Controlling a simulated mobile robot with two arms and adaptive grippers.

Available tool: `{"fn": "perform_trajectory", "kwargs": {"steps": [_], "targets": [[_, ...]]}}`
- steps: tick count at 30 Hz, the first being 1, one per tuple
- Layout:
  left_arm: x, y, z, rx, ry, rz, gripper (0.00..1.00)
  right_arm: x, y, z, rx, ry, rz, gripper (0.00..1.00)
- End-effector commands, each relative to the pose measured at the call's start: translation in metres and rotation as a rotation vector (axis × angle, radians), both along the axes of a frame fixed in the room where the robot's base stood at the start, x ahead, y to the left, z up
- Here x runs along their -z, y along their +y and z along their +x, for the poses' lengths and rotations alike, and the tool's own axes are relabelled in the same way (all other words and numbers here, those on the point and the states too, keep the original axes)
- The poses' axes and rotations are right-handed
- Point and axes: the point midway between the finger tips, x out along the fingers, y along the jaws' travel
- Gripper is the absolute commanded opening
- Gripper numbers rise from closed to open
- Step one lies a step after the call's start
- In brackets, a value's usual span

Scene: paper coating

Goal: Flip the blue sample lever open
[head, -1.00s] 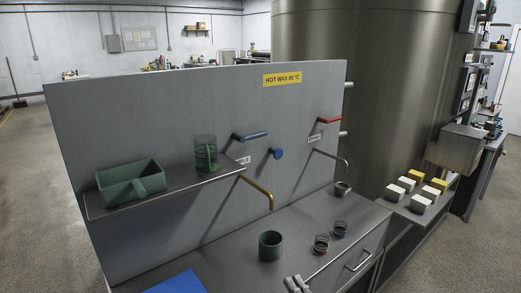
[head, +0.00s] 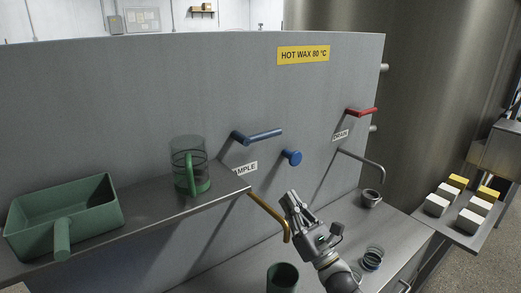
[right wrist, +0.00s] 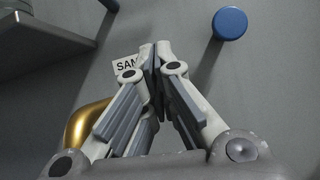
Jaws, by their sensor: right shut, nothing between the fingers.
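The blue sample lever (head: 258,136) sticks out from the grey panel above the SAMPLE label (head: 245,168), its handle pointing right. My right gripper (head: 291,196) is below and right of the lever, apart from it, with its fingers shut and empty. It is in front of the brass spout (head: 270,215) and below the round blue knob (head: 291,157). In the right wrist view the shut fingertips (right wrist: 155,50) point towards the panel beside the SAMPLE label (right wrist: 125,65); the blue knob (right wrist: 230,23) is at upper right. My left gripper is not in view.
A shelf (head: 140,222) at left holds a green scoop (head: 62,215) and a clear jug with a green handle (head: 189,168). A red lever (head: 362,111) is at right. A green cup (head: 282,278) and small jars stand on the counter (head: 235,265) below.

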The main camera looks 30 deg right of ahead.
Motion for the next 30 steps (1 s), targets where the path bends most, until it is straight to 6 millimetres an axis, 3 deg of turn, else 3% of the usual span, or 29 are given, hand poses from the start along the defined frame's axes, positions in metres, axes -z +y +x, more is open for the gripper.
{"fn": "perform_trajectory", "kwargs": {"steps": [6, 13, 17, 23, 30], "targets": [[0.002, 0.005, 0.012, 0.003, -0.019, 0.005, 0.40, -0.004, 0.000, -0.003, 0.036, -0.014, -0.064, 0.00], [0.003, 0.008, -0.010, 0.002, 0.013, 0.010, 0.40, -0.004, 0.000, -0.003, 0.035, -0.013, -0.064, 0.00], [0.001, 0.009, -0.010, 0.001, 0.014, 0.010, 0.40, -0.006, 0.000, -0.001, 0.034, -0.014, -0.063, 0.00], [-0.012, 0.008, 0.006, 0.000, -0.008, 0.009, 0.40, -0.024, 0.002, 0.021, 0.033, -0.016, -0.062, 0.00], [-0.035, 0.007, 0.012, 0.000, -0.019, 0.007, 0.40, -0.053, 0.005, 0.065, 0.033, -0.015, -0.062, 0.00]]}}
